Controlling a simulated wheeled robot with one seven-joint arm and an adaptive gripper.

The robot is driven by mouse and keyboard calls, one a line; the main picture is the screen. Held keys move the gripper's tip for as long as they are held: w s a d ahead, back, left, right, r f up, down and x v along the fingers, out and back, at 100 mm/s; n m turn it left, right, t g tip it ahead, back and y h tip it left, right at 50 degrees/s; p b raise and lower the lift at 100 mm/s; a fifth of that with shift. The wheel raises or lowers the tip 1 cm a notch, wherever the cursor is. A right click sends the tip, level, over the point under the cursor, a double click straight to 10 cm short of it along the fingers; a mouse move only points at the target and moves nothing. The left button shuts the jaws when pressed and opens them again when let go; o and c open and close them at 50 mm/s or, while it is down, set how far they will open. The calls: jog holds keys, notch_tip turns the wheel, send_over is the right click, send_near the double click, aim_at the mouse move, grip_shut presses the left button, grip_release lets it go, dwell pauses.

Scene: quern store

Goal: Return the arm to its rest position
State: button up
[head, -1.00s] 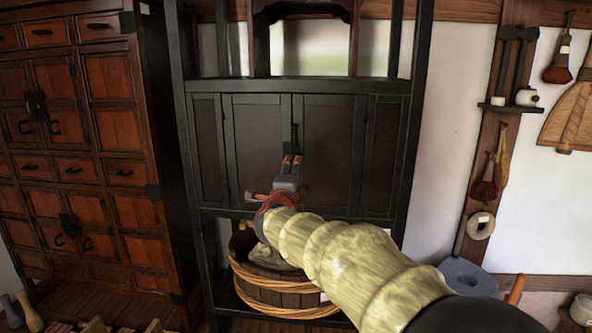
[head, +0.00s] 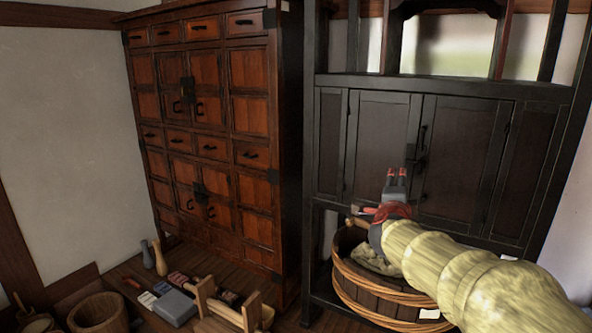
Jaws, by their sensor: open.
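My gripper (head: 397,174) is in the head view, right of the middle, at the end of my pale yellow-sleeved arm. The arm reaches in from the lower right. The gripper has red-tipped fingers that stand apart; it is open, and I see nothing between them. In the picture it lies in front of the doors of the black cabinet (head: 463,160), just above the wooden tub (head: 375,294). I cannot tell how far it is from the doors.
A reddish-brown drawer chest (head: 250,120) stands left of the black cabinet. The tub, bound with orange hoops, holds a pale cloth (head: 372,260). On the floor at lower left are a grey block (head: 174,307), a wooden bucket (head: 100,314) and two bottle-shaped things (head: 160,257).

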jog(key=s+a+f+n+g+y, duration=0.1)
jog(key=a+f+n+y, duration=0.4)
jog(key=a+f+n, duration=0.25)
jog(key=s+a+f+n+g+y, duration=0.2)
jog(key=s+a+f+n, duration=0.2)
jog(key=s, duration=0.3)
jog(key=s+a+f+n+g+y, duration=0.25)
jog(key=s+a+f, duration=0.2)
jog(key=s, duration=0.25)
jog(key=s+d+f+n+g+h, duration=0.1)
jog(key=s+f+n+g, duration=0.1)
jog(key=s, duration=1.1)
jog(key=s+d+f+n+g+h, duration=0.1)
jog(key=s+n, duration=0.4)
jog(key=s, duration=0.9)
jog(key=shift+d+f+g, duration=0.65)
jog(key=shift+f, duration=0.15)
